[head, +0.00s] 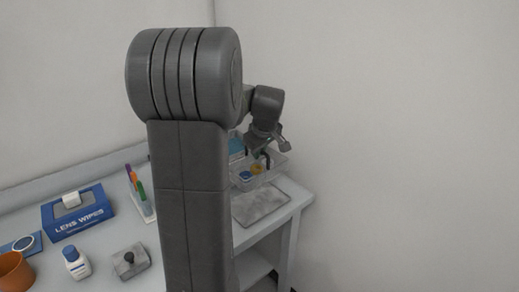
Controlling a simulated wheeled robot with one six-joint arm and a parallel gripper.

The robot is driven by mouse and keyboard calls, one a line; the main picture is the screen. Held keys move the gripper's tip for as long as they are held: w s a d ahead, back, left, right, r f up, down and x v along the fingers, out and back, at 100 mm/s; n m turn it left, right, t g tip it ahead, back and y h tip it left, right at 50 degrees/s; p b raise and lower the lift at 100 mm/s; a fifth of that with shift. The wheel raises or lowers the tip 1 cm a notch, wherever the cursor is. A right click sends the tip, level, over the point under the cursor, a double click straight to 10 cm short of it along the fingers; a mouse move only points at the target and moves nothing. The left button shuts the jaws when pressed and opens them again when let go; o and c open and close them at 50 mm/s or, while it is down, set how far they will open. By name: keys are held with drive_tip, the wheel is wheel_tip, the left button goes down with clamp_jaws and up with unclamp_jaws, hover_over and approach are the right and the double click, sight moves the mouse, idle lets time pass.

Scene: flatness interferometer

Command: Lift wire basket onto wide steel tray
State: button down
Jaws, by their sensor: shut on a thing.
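The wire basket (272,175) is a pale, shallow basket with a blue item and a yellow item in it. It shows just right of my upright arm link, which hides its left part. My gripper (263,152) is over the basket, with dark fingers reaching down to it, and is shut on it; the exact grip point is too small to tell. The wide steel tray (262,208) is a flat grey plate near the right end of the bench. The basket appears above or just behind the tray's far edge; I cannot tell whether they touch.
A blue lens wipes box (78,212), a holder with coloured pens (141,197), a white bottle (76,263), a grey block with a black knob (130,262) and an orange-brown pot (14,272) stand on the left. A teal item (236,147) is partly hidden behind my arm.

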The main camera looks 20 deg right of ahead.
wheel_tip(320, 180, down, 12)
drive_tip(key=b, duration=0.8)
drive_tip(key=shift+r, duration=0.2)
drive_tip(key=shift+f+b, duration=0.45)
drive_tip(key=shift+f, duration=0.15)
idle(0.7)
drive_tip(key=c, duration=1.4)
unclamp_jaws()
drive_tip(key=shift+r+p, duration=4.2)
drive_tip(key=shift+r, duration=1.85)
drive_tip(key=shift+f, duration=0.2)
wheel_tip(320, 180, down, 9)
drive_tip(key=b, duration=0.6)
drive_tip(key=shift+r, duration=0.1)
